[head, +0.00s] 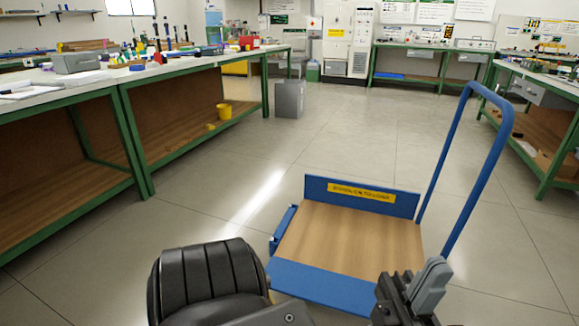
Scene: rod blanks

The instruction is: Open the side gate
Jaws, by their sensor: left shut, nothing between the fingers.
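A low cart stands on the floor at lower centre, with a wooden deck (345,238) and a blue push handle (478,165) rising on its right. A blue panel (312,192) with a yellow label stands upright along the deck's far edge. A blue panel (325,286) runs along the near edge, and a narrow blue piece (283,230) is at the left edge. I cannot tell which of these is the side gate. My left gripper (433,272), with grey fingers, is shut and empty by the cart's near right corner. My right gripper is out of view.
A long green-framed workbench (118,87) runs along the left, with a grey bin (289,98) near its far end. Another green bench (549,130) stands at right. The floor between the benches and beyond the cart is clear.

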